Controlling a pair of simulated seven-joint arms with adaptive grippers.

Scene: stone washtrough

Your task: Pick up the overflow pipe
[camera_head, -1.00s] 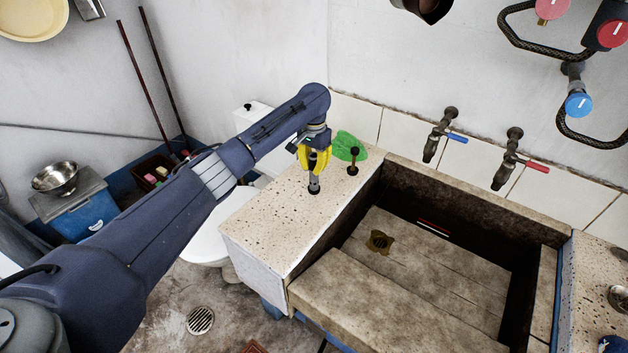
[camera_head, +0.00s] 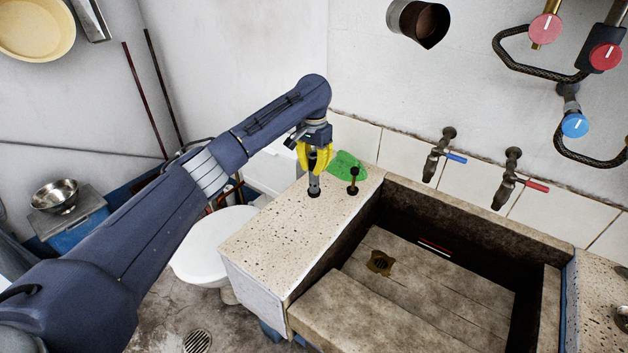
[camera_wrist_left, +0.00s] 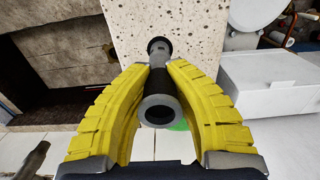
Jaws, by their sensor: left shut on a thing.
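The overflow pipe (camera_head: 314,185) is a short grey and black tube, upright on the speckled ledge left of the stone trough. My left gripper (camera_head: 315,170) points down over it, with its yellow fingers shut around its upper part. In the left wrist view the pipe (camera_wrist_left: 158,108) lies between both yellow fingers, its open ring end towards me and its far end at the ledge. The fingers hide part of its sides. Whether its foot is still touching the ledge I cannot tell. My right gripper is not in view.
A dark upright peg (camera_head: 353,182) stands on the ledge close right of the pipe, with a green cloth (camera_head: 345,164) behind. The trough (camera_head: 400,325) lies to the right, below two wall taps (camera_head: 437,150). The ledge's front is bare.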

